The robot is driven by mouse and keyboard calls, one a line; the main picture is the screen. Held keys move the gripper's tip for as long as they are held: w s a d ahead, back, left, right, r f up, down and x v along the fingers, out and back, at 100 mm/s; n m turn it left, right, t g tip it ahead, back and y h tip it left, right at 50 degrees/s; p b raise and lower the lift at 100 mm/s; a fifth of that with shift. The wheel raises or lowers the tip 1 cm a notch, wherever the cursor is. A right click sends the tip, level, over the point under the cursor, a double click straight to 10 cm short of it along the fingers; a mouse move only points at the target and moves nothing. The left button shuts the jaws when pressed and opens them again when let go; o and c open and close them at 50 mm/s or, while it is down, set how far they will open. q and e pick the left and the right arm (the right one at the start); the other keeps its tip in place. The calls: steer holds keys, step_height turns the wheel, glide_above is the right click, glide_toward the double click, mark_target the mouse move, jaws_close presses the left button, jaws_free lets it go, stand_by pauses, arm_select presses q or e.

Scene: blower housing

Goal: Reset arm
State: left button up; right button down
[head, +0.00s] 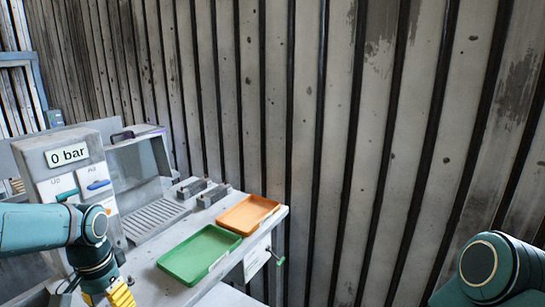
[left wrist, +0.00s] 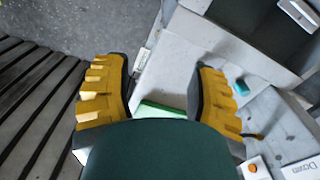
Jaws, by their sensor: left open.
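My left gripper (head: 118,295) is at the bottom left of the head view, its yellow fingers cut off by the lower edge. It is in front of the grey machine and the bench. In the left wrist view my left gripper (left wrist: 160,85) shows two yellow fingers spread wide apart, with nothing between them. Below the gap, part of the green tray (left wrist: 158,109) shows, mostly hidden by my dark green gripper body. My right arm shows only as a teal link at the lower right of the head view; its gripper is out of view.
The grey machine has a "0 bar" display (head: 67,154) and a blue switch (head: 98,185). A green tray (head: 201,255) and an orange tray (head: 248,214) lie on the bench (head: 150,287), right of the machine. A corrugated metal wall (head: 340,120) stands behind.

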arm_select(q)
steer(key=w+d+f+h, duration=0.2)
steer(key=d+f, duration=1)
steer(key=f, duration=0.2)
steer(key=s+d+f+n+h, duration=0.1)
steer(key=s+d+f+n, duration=0.1)
steer(key=s+d+f, duration=0.3)
steer(key=s+d+f+n+t, duration=0.1)
steer(key=s+d+f+n, duration=0.1)
steer(key=s+d+f, duration=0.3)
steer(key=d+f, duration=0.4)
steer(key=f, duration=0.2)
steer(key=shift+s+d+t+h, duration=0.25)
steer(key=shift+s+t+h, duration=0.05)
steer(key=shift+s+h, duration=0.1)
